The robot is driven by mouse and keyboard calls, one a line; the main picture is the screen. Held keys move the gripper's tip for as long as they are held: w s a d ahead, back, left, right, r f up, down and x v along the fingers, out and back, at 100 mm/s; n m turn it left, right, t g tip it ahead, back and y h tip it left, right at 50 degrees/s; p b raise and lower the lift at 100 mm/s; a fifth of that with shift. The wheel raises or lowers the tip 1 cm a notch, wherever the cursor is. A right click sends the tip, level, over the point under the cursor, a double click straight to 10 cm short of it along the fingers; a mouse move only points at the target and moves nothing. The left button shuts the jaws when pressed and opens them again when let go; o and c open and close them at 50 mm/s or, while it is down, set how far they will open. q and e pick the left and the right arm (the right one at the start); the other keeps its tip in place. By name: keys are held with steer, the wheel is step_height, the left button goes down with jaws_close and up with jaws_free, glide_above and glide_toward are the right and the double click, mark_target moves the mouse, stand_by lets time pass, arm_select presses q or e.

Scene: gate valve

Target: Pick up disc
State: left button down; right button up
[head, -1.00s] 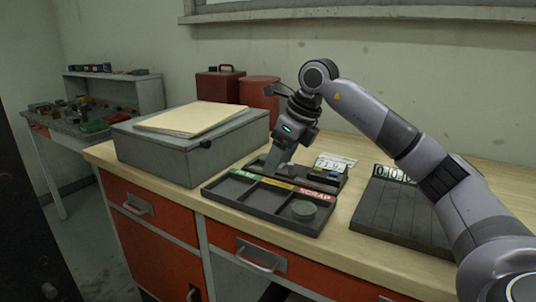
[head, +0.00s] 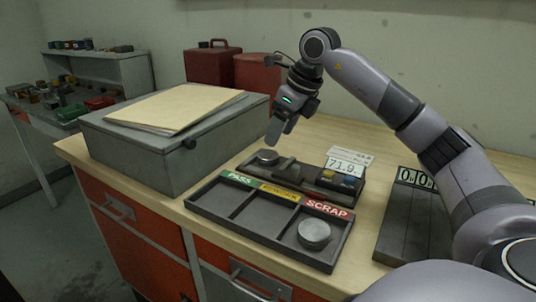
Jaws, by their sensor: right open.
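A small grey metal disc (head: 268,156) sits at the left end of the dark gauge block (head: 318,190) on the workbench. A second grey disc (head: 314,232) lies in the SCRAP compartment, at the right of the sorting tray (head: 235,222). My right gripper (head: 275,136) points down just above the disc on the gauge block, apart from it and empty. It is open, though its fingers show nearly edge-on. My left gripper is out of view.
A white display card (head: 346,164) reading 71.9 stands behind the gauge block. A grey box (head: 165,145) with a folder on top stands left. A dark slatted board (head: 408,222) lies right. Red containers (head: 257,80) stand behind. The PASS and middle compartments are empty.

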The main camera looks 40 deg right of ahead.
mark_target(268, 154)
steer(key=x, duration=0.6)
steer(key=shift+w+f, duration=0.2)
steer(key=shift+f, duration=0.05)
steer(key=c, duration=0.9)
steer(key=shift+c, duration=0.4)
steer(key=shift+r, duration=0.1)
step_height(268, 154, up, 20)
steer(key=p, duration=0.3)
steer(key=shift+a, duration=0.2)
